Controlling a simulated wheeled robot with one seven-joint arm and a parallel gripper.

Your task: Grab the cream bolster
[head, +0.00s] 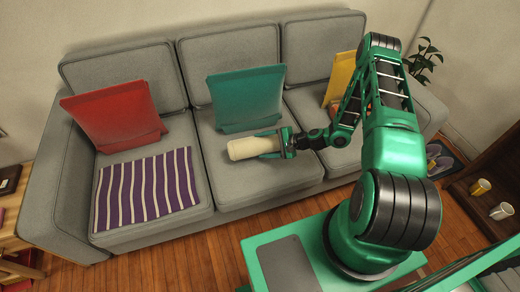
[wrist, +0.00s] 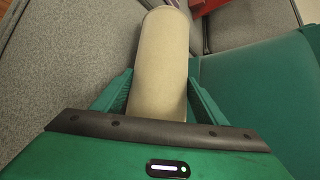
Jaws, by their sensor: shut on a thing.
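The cream bolster (head: 252,148) is a pale cylinder at the middle seat of the grey sofa, in front of the teal cushion. My gripper (head: 282,144) is shut on its right end in the head view. In the wrist view the bolster (wrist: 162,62) runs lengthwise away from me, with the two green fingers of my gripper (wrist: 160,98) on either side of its near end. I cannot tell whether the bolster rests on the seat or hangs just above it.
The grey sofa (head: 245,190) also holds a teal cushion (head: 245,97), a red cushion (head: 115,115), a yellow cushion (head: 341,77) and a folded purple striped blanket (head: 146,186). A brown shelf with mugs (head: 501,211) stands at the right.

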